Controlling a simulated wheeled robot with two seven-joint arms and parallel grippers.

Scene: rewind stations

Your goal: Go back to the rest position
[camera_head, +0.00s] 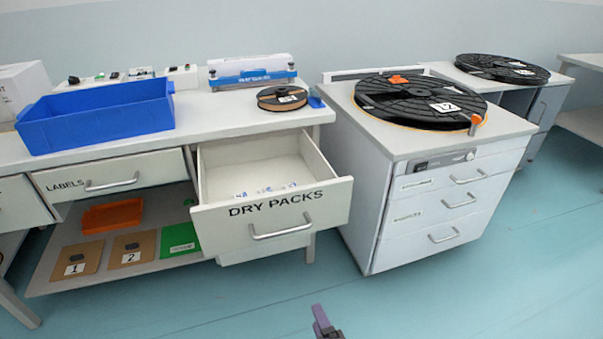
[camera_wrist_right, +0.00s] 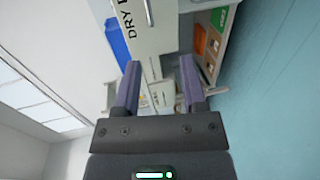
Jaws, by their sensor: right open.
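My right gripper (camera_head: 325,322) shows at the bottom edge of the head view, below the open drawer and apart from it. In the right wrist view its two purple fingers (camera_wrist_right: 160,88) are spread, with nothing held between them. The drawer marked DRY PACKS (camera_head: 272,216) is pulled out, with a few small packs on its floor. The drawer front also shows in the right wrist view (camera_wrist_right: 150,35). My left gripper is not in view.
A blue bin (camera_head: 97,115) and a small reel (camera_head: 282,98) stand on the bench. A grey cabinet (camera_head: 430,210) bearing a large black reel (camera_head: 420,100) stands to the right. The LABELS drawer (camera_head: 110,178) is shut. The teal floor in front (camera_head: 450,300) is clear.

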